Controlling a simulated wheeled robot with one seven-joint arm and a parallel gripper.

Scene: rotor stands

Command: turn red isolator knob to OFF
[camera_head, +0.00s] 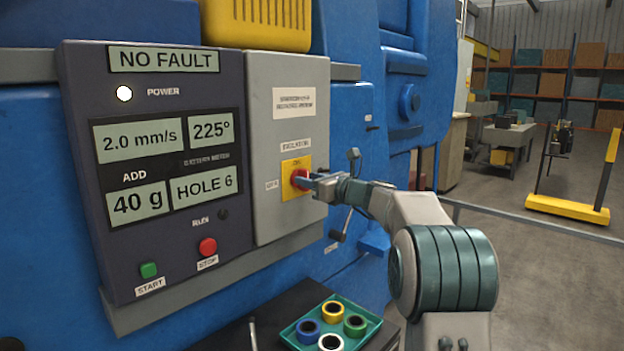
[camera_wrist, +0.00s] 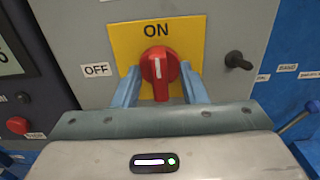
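The red isolator knob (camera_wrist: 159,72) sits on a yellow plate (camera_wrist: 190,35) on a grey box. Its white mark points up at the ON label (camera_wrist: 156,30). The OFF label (camera_wrist: 97,69) is to the left of the plate. My gripper (camera_wrist: 160,88) reaches up from below in the wrist view, one blue-grey finger on each side of the knob. A small gap seems to show beside the fingers; I cannot tell whether they touch it. In the head view the knob (camera_head: 299,179) is partly hidden by my gripper (camera_head: 308,183).
A dark panel (camera_head: 160,270) with screens, a green START button (camera_head: 148,270) and a red STOP button (camera_head: 207,247) is left of the grey box (camera_head: 262,130). A black lever (camera_wrist: 237,61) sticks out right of the knob. A green tray (camera_head: 368,332) with coloured rings lies below.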

